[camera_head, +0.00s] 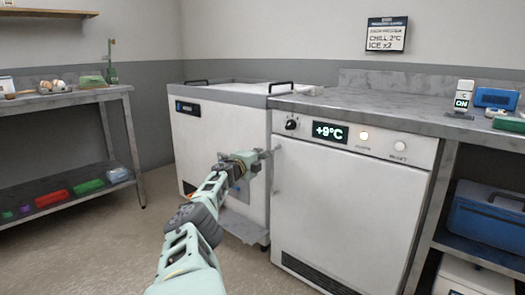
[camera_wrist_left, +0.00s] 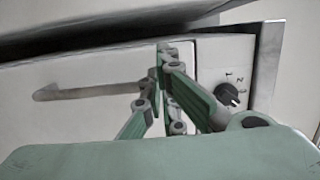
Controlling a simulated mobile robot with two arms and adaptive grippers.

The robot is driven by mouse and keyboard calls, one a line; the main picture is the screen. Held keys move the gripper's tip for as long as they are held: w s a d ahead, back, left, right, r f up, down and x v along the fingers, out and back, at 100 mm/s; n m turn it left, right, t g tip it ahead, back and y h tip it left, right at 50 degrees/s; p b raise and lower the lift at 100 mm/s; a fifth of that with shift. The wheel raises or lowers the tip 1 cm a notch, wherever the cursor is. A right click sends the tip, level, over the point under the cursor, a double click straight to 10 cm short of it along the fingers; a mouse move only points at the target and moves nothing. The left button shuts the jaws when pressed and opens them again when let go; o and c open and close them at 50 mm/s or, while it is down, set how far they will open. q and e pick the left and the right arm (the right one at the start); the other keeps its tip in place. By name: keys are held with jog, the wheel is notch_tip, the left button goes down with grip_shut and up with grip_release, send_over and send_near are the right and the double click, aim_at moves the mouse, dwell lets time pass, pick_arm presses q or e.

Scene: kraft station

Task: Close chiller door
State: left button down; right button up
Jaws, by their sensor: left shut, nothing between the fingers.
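The chiller (camera_head: 350,205) is the white unit under the grey worktop, with a +9°C display. Its door (camera_head: 345,210) looks flush or nearly flush with the front; I cannot tell whether a small gap is left. My left gripper (camera_head: 266,154) is shut and empty beside the door's upper left edge, close to the handle (camera_head: 277,178). In the left wrist view, the shut fingers (camera_wrist_left: 164,52) are in front of the white door (camera_wrist_left: 100,75), between its bar handle (camera_wrist_left: 85,91) and the control knob (camera_wrist_left: 227,94). Contact with the door cannot be told. My right gripper is out of view.
A white chest unit (camera_head: 220,130) with black handles stands left of the chiller. An open shelf at right holds a blue cooler (camera_head: 485,212). A steel table (camera_head: 75,100) stands at left. The floor (camera_head: 110,240) between is clear.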

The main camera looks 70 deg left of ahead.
pick_arm(q)
notch_tip(320, 180, up, 10)
dwell(0.6)
jog(key=shift+f, duration=0.1)
